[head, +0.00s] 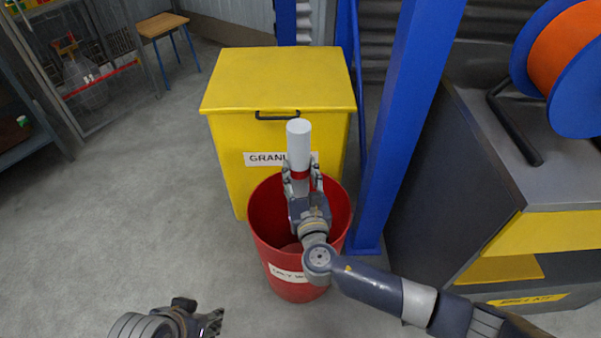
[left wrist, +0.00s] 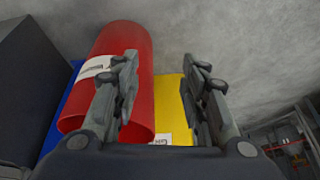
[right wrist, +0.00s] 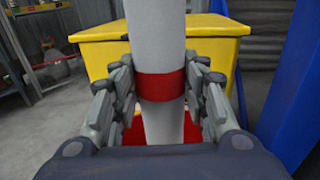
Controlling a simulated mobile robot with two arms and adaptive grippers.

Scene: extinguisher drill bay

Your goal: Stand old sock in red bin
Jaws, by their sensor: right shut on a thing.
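The old sock is a pale grey tube (head: 299,142) with a red band. My right gripper (head: 301,182) is shut on it around the band, which shows in the right wrist view, where the sock (right wrist: 157,25) rises between the fingers. The sock stands about upright over the mouth of the red bin (head: 265,215); its lower end is hidden, so I cannot tell whether it touches the bin floor. My left gripper (head: 208,324) is low at the bottom edge of the head view, left of the bin. The left wrist view shows its fingers (left wrist: 163,75) apart and empty.
A yellow granules box (head: 275,80) stands right behind the bin. A blue post (head: 395,130) rises close on the bin's right, with a dark cabinet (head: 440,190) beyond it. A reel (head: 565,65) sits on top. The floor (head: 120,200) at left is clear.

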